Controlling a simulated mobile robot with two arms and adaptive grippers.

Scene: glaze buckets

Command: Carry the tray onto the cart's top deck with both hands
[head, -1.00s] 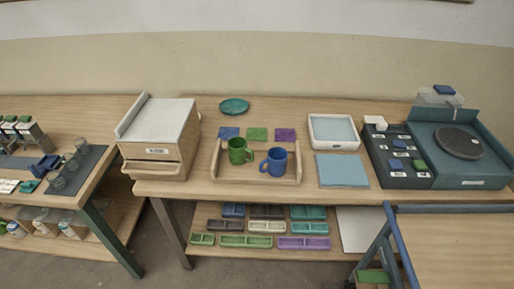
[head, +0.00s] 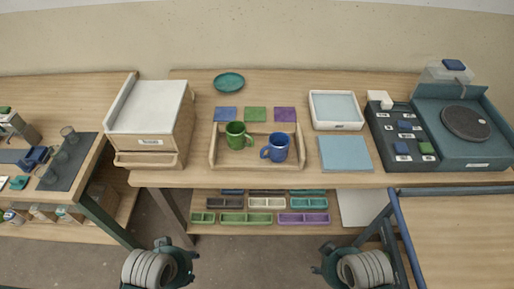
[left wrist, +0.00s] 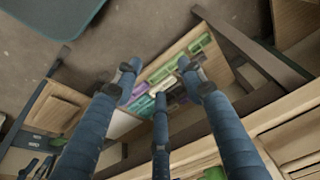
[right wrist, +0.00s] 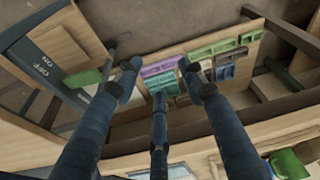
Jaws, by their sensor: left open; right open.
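The wooden tray (head: 230,168) rests on the middle bench. A green mug (head: 236,135) and a blue mug (head: 277,148) stand in it. The cart's bare wooden top deck (head: 460,235) is at the lower right. My left gripper (head: 178,258) is low in front of the bench, below and left of the tray. It shows open and empty in the left wrist view (left wrist: 158,78). My right gripper (head: 330,262) is below and right of the tray, open and empty in the right wrist view (right wrist: 159,76). Neither touches the tray.
Left of the tray stands a wooden drawer box (head: 150,130). To its right are a blue mat (head: 345,153), a white tray (head: 336,111) and a dark panel (head: 402,140). A teal plate (head: 229,82) lies behind. Several coloured bins (head: 246,217) fill the shelf below.

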